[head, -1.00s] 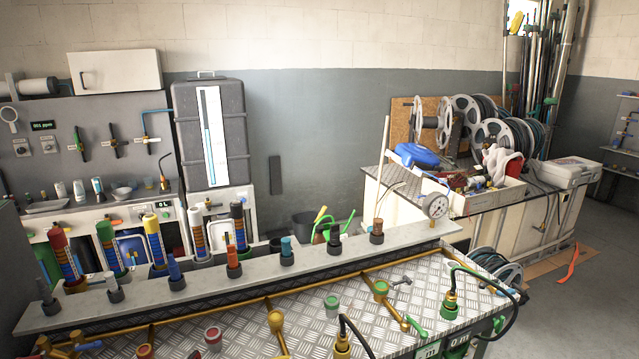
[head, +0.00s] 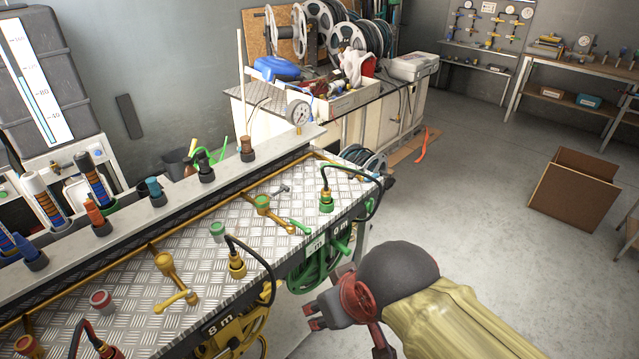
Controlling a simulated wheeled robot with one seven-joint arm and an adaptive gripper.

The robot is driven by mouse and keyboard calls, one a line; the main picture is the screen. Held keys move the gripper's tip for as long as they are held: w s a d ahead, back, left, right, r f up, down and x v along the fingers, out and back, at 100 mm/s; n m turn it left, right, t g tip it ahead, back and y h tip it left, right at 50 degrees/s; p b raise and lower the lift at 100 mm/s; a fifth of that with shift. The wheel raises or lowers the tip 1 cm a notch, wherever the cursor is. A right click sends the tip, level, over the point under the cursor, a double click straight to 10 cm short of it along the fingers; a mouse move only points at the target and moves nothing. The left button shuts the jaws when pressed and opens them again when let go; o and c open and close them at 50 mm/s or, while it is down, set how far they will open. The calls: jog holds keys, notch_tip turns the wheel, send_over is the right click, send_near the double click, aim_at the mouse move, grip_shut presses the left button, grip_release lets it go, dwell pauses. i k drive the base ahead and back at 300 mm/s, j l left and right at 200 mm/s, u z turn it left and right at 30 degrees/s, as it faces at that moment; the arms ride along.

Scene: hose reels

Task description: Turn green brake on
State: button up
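A green valve lever (head: 300,227) lies on the bench top, and a green hose fitting (head: 326,201) stands near the bench's right end. My gripper (head: 318,315), dark grey and red, is in front of the bench, below and right of the reel. It appears apart from the reel; its finger opening is unclear.
A yellow reel (head: 232,335) with an "8 m" plate is left of the green one. A black hose (head: 372,205) loops over the bench's right end. The floor (head: 470,215) to the right is clear up to an open cardboard box (head: 575,193).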

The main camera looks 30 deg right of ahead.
aim_at(369, 205)
jog(key=i+l, duration=0.3)
jog(key=i, duration=0.15)
jog(key=i+l+z, duration=0.1)
jog(key=i+l, duration=0.25)
jog(key=i, duration=0.15)
